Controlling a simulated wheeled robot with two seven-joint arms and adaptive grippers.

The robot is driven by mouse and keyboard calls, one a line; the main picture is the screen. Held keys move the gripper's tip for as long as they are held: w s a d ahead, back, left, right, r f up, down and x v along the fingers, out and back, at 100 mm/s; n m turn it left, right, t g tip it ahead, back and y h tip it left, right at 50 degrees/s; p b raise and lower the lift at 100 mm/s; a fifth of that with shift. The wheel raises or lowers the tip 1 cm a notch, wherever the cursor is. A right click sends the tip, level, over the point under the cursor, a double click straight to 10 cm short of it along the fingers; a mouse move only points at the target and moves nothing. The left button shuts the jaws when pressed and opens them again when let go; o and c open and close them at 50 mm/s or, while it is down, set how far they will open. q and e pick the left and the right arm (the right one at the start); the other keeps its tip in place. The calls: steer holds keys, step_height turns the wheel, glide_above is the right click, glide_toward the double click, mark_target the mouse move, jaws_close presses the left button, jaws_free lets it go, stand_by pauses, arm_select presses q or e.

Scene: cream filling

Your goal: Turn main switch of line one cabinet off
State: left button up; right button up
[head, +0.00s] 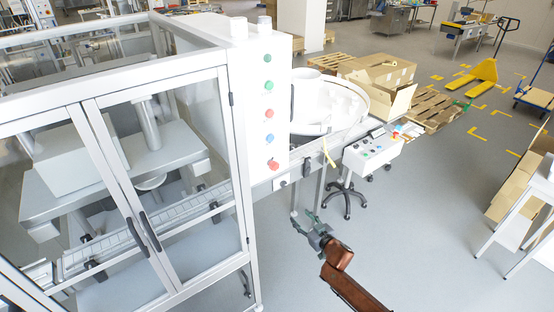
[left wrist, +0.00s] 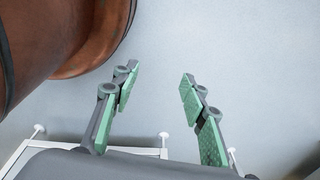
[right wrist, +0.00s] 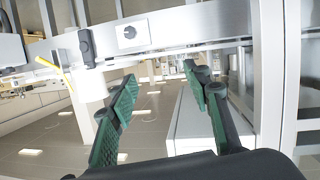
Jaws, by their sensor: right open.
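A small light plate with a dark knob, which looks like the main switch (head: 282,183), sits low beside the column. It also shows in the right wrist view (right wrist: 128,32), above the fingers. My right gripper (head: 305,220) is open and empty, below and right of that plate, apart from it. Its green pads show in the right wrist view (right wrist: 158,76). My left gripper (left wrist: 158,76) is open and empty, seen only in the left wrist view.
A glass-doored machine frame (head: 150,70) fills the left. A conveyor rail (head: 310,158) runs from the column toward a round white table (head: 345,105). A control box (head: 372,150) on a wheeled stand is right of it.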

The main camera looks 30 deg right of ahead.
steer(key=w+a+r+t+y+p, duration=0.1)
steer(key=a+r, duration=0.1)
steer(key=r, duration=0.6)
steer(key=w+a+r+t+p, duration=0.1)
steer(key=a+r, duration=0.1)
steer(key=r, duration=0.6)
steer(key=n+t+y+p, duration=0.1)
glide_toward(276, 168)
steer(key=w, duration=0.7)
steer(key=w+p, duration=0.1)
steer(key=w, duration=0.1)
steer(key=shift+w+a, duration=0.15)
steer(key=shift+a, duration=0.15)
arm_select(q)
steer(key=r, duration=0.2)
steer(key=s+r, duration=0.1)
steer(key=r, duration=0.2)
steer(key=shift+r, duration=0.1)
arm_select(e)
steer(key=shift+w, duration=0.45)
arm_select(q)
steer(key=shift+s, duration=0.1)
arm_select(e)
steer(key=c, duration=0.5)
arm_select(q)
steer(key=shift+s, duration=0.15)
arm_select(e)
steer(key=c, duration=0.7)
